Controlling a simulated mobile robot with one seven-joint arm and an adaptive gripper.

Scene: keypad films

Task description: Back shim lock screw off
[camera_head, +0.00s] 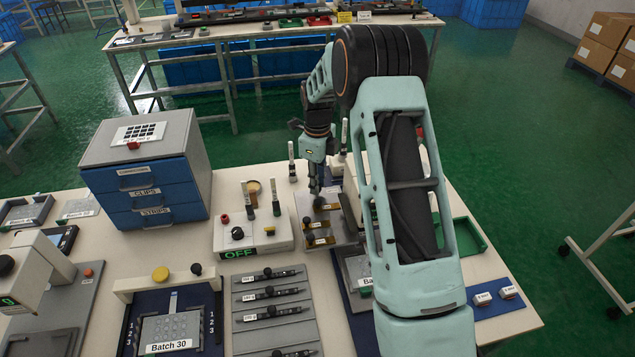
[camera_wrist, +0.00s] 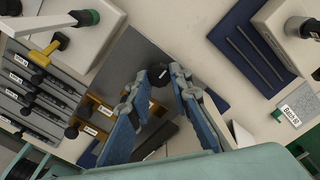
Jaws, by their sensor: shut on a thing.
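My gripper (camera_head: 317,190) reaches down over a grey plate (camera_head: 345,232) near the middle of the bench. In the wrist view the fingertips of my gripper (camera_wrist: 158,75) are shut on a small black knob (camera_wrist: 159,74), apparently the lock screw. Its shaft and thread are hidden. Brass-coloured labelled bars, apparently shims, lie beside it, one (camera_head: 318,224) behind another (camera_head: 320,241). They also show in the wrist view, one bar (camera_wrist: 102,104) near the left finger. I cannot tell whether the knob still sits in the plate.
A white box marked OFF (camera_head: 253,233) with upright handles stands left of the plate. A blue drawer cabinet (camera_head: 150,185) stands farther left. A rack of labelled rods (camera_head: 270,295) lies in front. A green tray (camera_head: 468,237) is at right.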

